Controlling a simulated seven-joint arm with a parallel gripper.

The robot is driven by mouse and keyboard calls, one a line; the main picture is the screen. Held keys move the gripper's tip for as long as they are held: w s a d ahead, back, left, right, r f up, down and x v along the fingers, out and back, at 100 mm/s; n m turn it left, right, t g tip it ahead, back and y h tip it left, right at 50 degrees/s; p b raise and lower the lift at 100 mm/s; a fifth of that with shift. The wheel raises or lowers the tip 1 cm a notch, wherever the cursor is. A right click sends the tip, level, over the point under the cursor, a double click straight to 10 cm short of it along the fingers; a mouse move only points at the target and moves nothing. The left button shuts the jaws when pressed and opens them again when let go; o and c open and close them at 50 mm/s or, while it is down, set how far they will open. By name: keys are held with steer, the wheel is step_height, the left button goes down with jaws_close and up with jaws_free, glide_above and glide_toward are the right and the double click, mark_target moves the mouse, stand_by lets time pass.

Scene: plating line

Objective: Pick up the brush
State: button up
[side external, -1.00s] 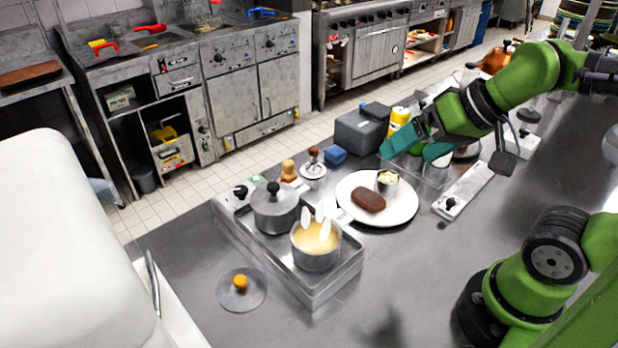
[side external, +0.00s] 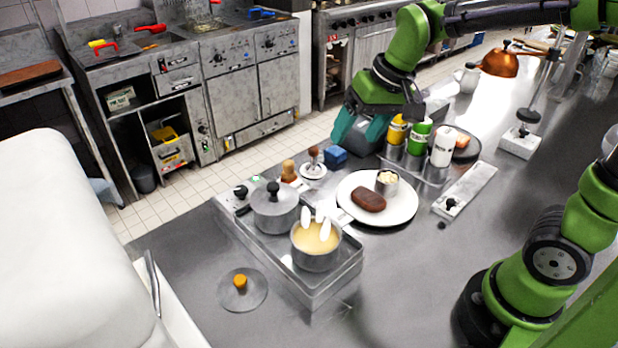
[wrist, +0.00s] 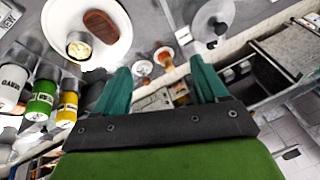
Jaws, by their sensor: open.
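I cannot tell for sure which thing is the brush. One candidate is a small upright piece with a dark brown knob (side external: 313,156) on a white saucer, left of the plate. My gripper (side external: 357,146) is open and empty, with teal fingers pointing down, behind and right of both. In the wrist view two small brownish upright things show in the gap between the fingertips (wrist: 159,70), apart from them.
A blue block (side external: 335,155) lies just below my gripper. A white plate (side external: 401,212) holds a brown patty and a metal cup. Several bottles (side external: 419,134) stand in a rack to the right. A lidded pot (side external: 274,212) and a saucepan (side external: 315,262) stand on a steel unit.

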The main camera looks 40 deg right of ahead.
mark_target(289, 162)
steer(key=shift+w+f+n+g+h, duration=0.45)
steer(key=shift+w+f, duration=0.85)
steer(key=shift+w, duration=3.4)
steer(key=shift+w+f+n+g+h, duration=0.15)
steer(key=shift+w+f+g+h, duration=0.8)
steer(key=shift+w, duration=3.75)
steer(key=shift+y, duration=0.5)
steer(key=f, duration=0.5)
steer(key=w+f, duration=0.1)
steer(key=f, duration=1)
steer(key=shift+w+f, duration=0.35)
steer(key=shift+w, duration=0.05)
steer(key=c, duration=1.1)
steer(key=shift+c, duration=0.2)
steer(key=shift+r, duration=0.1)
